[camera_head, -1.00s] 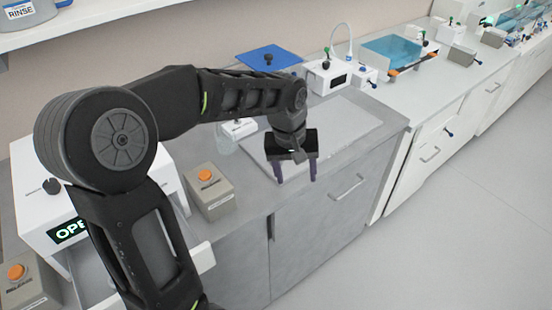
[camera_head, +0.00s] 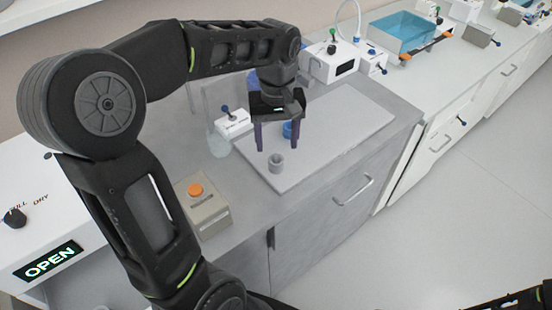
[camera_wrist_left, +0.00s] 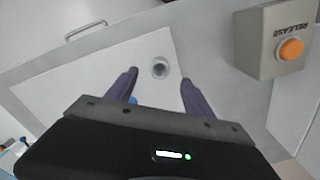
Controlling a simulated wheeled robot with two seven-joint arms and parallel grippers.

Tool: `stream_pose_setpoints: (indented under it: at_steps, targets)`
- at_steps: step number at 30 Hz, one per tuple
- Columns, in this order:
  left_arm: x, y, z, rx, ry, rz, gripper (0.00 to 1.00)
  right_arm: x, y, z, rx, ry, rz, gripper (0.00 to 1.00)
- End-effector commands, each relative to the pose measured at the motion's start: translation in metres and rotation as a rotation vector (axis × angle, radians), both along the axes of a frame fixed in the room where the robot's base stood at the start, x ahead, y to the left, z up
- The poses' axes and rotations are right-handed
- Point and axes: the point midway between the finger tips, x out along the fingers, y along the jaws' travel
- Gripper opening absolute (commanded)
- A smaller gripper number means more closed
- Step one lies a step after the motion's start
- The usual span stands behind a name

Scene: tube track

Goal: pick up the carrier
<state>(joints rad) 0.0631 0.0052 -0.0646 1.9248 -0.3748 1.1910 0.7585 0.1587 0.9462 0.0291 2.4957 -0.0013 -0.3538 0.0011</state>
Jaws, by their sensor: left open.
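A small grey hollow cylinder (camera_head: 276,164), probably the carrier, stands upright on the pale board (camera_head: 345,126). It also shows in the left wrist view (camera_wrist_left: 159,69) as a round open ring with a dark inside. My left gripper (camera_head: 275,150) is open and points down over the board, just behind the cylinder in the head view. In the left wrist view its two fingers (camera_wrist_left: 158,78) are spread, with the cylinder ahead between their tips. Nothing is held. A blue round object (camera_head: 289,130) is partly hidden behind a finger.
A grey box with an orange button (camera_head: 196,190) stands left of the board; the wrist view shows it marked RELEASE (camera_wrist_left: 280,45). A white box with a blue lever (camera_head: 233,122) and a clear vessel (camera_head: 218,143) stand behind.

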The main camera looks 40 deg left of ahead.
Motion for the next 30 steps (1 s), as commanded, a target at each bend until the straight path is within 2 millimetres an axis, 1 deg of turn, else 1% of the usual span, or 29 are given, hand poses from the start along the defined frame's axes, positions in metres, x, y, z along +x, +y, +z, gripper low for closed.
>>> stream_pose_setpoints:
  at_steps: [5, 12, 23, 26, 30]
  targets:
    - [0.0, 0.0, -0.003, 0.0, 0.001, 0.0, 0.61, 0.0, 0.0, 0.0, 0.0, 0.0, 0.0, 0.0]
    - [0.0, 0.0, -0.025, -0.001, 0.002, 0.0, 0.61, 0.0, 0.0, 0.002, 0.0, 0.0, 0.0, 0.0]
    - [0.0, 0.001, -0.029, -0.001, 0.001, 0.0, 0.61, 0.0, 0.0, 0.003, 0.0, 0.0, 0.0, 0.0]
    - [0.0, 0.001, -0.039, -0.001, 0.002, 0.0, 0.61, 0.0, 0.0, 0.006, -0.001, 0.001, 0.0, 0.0]
    - [0.0, 0.002, -0.061, 0.0, 0.004, -0.001, 0.61, -0.001, 0.0, 0.01, -0.002, 0.003, 0.0, 0.0]
